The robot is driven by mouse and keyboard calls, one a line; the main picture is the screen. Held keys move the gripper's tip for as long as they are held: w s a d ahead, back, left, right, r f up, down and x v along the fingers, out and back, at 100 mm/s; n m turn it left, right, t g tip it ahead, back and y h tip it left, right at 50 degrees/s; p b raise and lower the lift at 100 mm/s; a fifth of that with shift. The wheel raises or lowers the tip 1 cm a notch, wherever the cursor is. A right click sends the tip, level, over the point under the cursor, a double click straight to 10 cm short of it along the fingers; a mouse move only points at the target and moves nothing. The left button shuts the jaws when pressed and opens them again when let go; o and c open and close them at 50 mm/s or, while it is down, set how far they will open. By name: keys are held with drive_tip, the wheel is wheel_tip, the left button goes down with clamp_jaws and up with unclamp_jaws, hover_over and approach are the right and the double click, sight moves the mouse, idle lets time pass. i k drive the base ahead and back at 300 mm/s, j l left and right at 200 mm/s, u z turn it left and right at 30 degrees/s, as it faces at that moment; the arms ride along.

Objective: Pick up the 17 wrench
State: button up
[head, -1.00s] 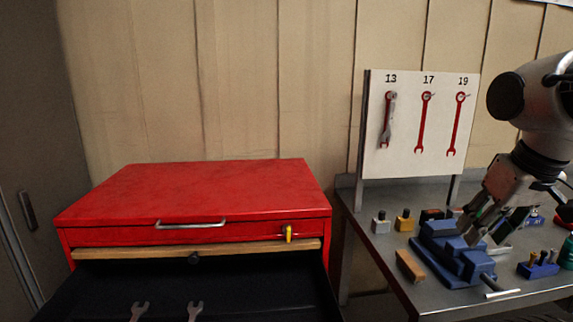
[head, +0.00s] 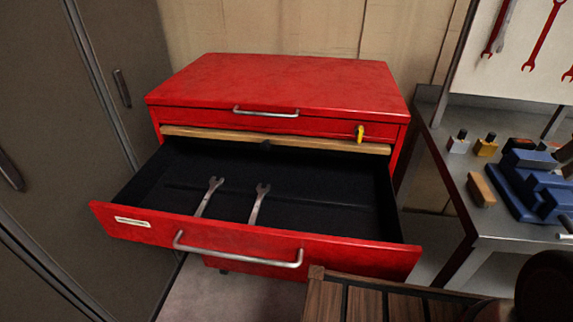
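Two silver open-ended wrenches lie apart in the open black-lined drawer (head: 320,210) of the red cabinet. The left wrench (head: 209,197) and the right wrench (head: 259,203) both point their jaws toward the back, and their lower ends are hidden behind the drawer front. I cannot read a size on either, so I cannot tell which is the 17. The pegboard (head: 490,75) at upper right shows a grey wrench (head: 502,25) in part and red wrench shapes; its numbers are out of view.
The drawer front with its handle (head: 238,253) stands out from the red cabinet (head: 280,85). A grey metal bench at right carries a blue vise (head: 535,185), a wooden block (head: 481,190) and small blocks. Grey lockers (head: 60,130) stand close at left.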

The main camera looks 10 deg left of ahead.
sight(261, 192)
drive_tip(key=j+u, duration=0.4)
drive_tip(key=k+j+u, duration=0.1)
drive_tip(key=u, duration=0.35)
drive_tip(key=j+u, duration=0.4)
drive_tip(key=i, duration=0.05)
